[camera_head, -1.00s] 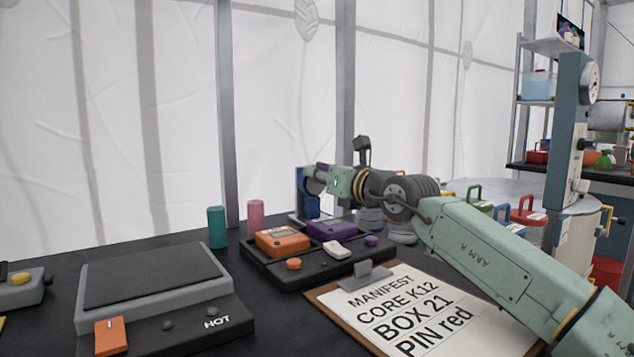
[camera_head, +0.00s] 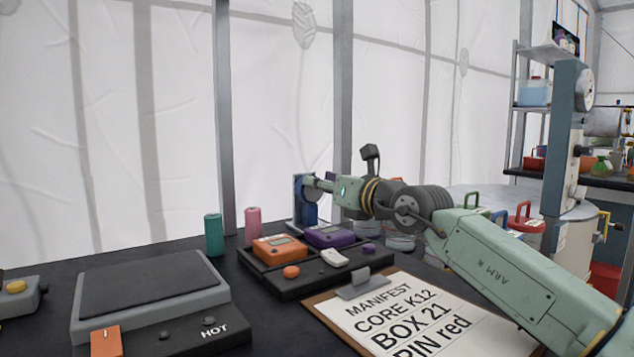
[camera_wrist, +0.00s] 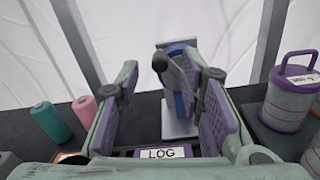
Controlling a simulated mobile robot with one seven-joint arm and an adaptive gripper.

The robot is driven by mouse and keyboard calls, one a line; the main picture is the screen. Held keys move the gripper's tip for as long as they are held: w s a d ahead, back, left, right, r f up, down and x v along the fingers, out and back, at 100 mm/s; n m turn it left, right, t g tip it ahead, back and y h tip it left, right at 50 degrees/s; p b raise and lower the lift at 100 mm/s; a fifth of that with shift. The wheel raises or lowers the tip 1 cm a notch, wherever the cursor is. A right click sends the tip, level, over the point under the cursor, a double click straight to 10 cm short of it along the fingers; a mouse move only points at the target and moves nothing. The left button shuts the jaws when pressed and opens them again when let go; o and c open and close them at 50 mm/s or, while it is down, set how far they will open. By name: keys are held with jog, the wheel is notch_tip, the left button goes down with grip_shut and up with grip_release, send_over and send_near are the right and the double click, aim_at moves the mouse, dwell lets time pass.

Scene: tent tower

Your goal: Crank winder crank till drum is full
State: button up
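The winder stands at the back of the table, a grey upright plate with a blue drum (camera_wrist: 184,98). In the head view its plate and blue part (camera_head: 306,212) show behind the orange and purple boxes. Its dark crank (camera_wrist: 172,72), with a round knob, shows in the wrist view between my fingertips. My gripper (camera_wrist: 163,78) is open, its purple-padded fingers spread on either side of the crank; no contact is visible. In the head view my gripper (camera_head: 318,184) is at the winder's upper part, which it partly hides. How full the drum is cannot be told.
A black tray (camera_head: 300,285) holds orange (camera_head: 279,248) and purple (camera_head: 330,235) boxes. Green (camera_head: 214,235) and pink (camera_head: 253,224) cylinders stand left of the winder. A purple-lidded canister (camera_wrist: 290,100) stands to the right. A clipboard (camera_head: 410,315) lies in front.

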jog(key=v, duration=0.9)
jog(key=shift+s+d, duration=0.15)
jog(key=shift+d, duration=0.05)
